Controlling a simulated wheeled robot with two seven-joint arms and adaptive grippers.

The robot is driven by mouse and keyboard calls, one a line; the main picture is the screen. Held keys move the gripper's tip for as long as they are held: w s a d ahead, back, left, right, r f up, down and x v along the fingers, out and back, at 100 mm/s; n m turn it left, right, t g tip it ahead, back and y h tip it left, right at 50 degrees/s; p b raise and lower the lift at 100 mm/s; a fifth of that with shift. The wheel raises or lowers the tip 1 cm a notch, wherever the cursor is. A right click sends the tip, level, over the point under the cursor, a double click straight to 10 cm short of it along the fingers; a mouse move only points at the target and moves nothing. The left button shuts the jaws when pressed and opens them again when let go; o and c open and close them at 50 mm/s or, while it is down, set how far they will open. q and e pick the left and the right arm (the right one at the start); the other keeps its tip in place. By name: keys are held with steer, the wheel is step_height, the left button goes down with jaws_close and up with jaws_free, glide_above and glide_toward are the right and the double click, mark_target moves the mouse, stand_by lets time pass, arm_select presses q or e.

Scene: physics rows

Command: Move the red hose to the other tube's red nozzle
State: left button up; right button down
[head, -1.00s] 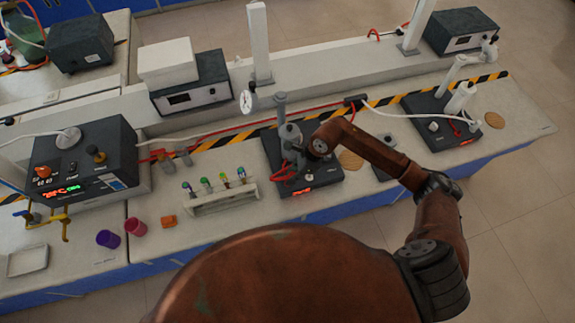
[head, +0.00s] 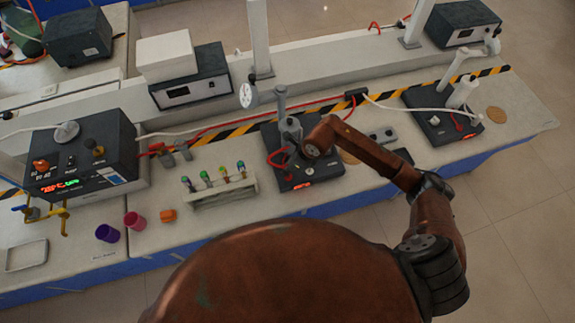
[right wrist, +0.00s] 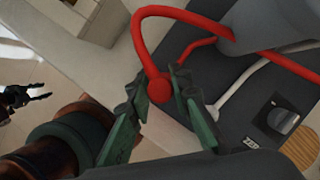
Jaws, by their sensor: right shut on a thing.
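My right gripper (right wrist: 163,88) is shut on the end of the red hose (right wrist: 195,17), which loops up and away from the fingers in the right wrist view. In the head view this hose (head: 272,158) curves beside the glass tube (head: 291,130) on the nearer black stirrer (head: 297,179); my arm partly hides the gripper there. The other tube (head: 462,92) stands on the right-hand stirrer (head: 425,105), with a small red nozzle (head: 457,122) low beside it. My left gripper (right wrist: 27,96) seems to show at the wrist view's left edge, fingers apart.
A rack of vials (head: 222,193) stands left of the nearer stirrer. A white hose (head: 405,108) runs along the bench toward the right-hand stirrer.

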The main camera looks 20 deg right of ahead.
steer(key=shift+f, duration=0.1)
steer(key=shift+f+b, duration=0.4)
steer(key=shift+f, duration=0.05)
stand_by(0.7)
steer(key=shift+a+f+b, duration=0.1)
steer(key=shift+f+b, duration=1)
steer(key=shift+f, duration=0.15)
stand_by(0.9)
steer(key=c, duration=1.7)
jaws_free()
steer(key=shift+o, duration=0.4)
steer(key=o, duration=0.4)
steer(key=shift+c, duration=0.2)
steer(key=shift+r, duration=0.1)
steer(key=shift+r+p, duration=1.9)
steer(key=shift+r, duration=1.55)
